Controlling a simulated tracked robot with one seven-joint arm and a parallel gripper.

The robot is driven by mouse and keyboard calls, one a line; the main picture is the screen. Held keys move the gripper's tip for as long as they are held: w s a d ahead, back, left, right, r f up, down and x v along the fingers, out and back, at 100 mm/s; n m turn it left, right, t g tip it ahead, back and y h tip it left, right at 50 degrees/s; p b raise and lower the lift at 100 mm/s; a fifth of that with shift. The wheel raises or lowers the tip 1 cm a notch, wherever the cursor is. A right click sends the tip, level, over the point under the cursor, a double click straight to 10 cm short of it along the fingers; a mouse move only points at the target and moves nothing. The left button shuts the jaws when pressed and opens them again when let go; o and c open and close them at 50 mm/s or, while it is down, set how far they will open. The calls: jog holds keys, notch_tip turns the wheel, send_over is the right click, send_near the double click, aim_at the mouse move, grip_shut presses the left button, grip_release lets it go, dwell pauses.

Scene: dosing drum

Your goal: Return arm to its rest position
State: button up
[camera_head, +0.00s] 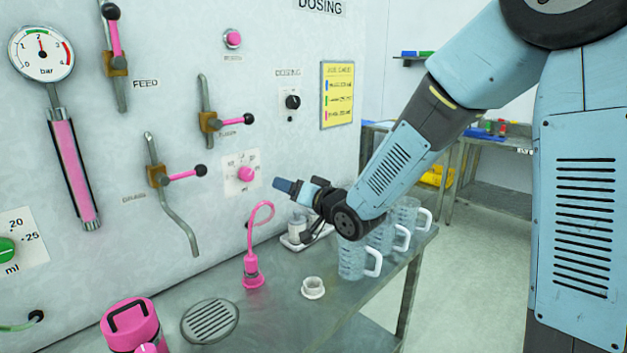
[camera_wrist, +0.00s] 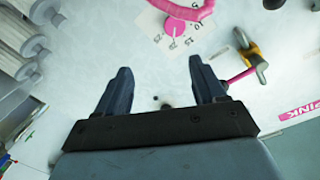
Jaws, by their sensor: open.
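My gripper (camera_head: 284,185) is stretched out in front of the dosing panel, above the bench, with its fingers pointing left toward the panel. In the wrist view my gripper (camera_wrist: 162,92) shows two dark fingers spread apart with nothing between them. In the head view the fingers are near the pink dial (camera_head: 246,174) on the panel and look apart from it. The pink dial also shows in the wrist view (camera_wrist: 175,27), beyond the fingers.
A pink canister (camera_head: 131,325) is at front left. Levers such as the drain lever (camera_head: 182,176) stick out from the panel. Open floor lies right.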

jog(key=s+d+r+m+h, duration=0.1)
jog(key=s+d+r+h, duration=0.15)
jog(key=d, duration=0.45)
jog(key=s+d+r+g+h, duration=0.15)
jog(key=d+h, duration=0.25)
jog(key=d, duration=0.4)
jog(key=s+d+r+m+t+h, duration=0.1)
jog(key=s+d+h, duration=0.1)
jog(key=d+h, duration=0.35)
jog(key=s+d+g, duration=0.3)
jog(key=s+d, duration=0.7)
jog(key=shift+s+r+m, duration=0.3)
jog(key=shift+s+r, duration=0.05)
jog(key=shift+s, duration=0.05)
jog(key=s+d+g, duration=0.1)
jog(key=s, duration=0.2)
jog(key=s+d+g, duration=0.1)
jog(key=s, duration=0.3)
jog(key=s+d+g, duration=0.1)
jog(key=s, duration=0.2)
jog(key=shift+s+d+f, duration=0.2)
jog(key=shift+s+f, duration=0.05)
jog(key=shift+s, duration=0.1)
jog(key=shift+c, duration=0.2)
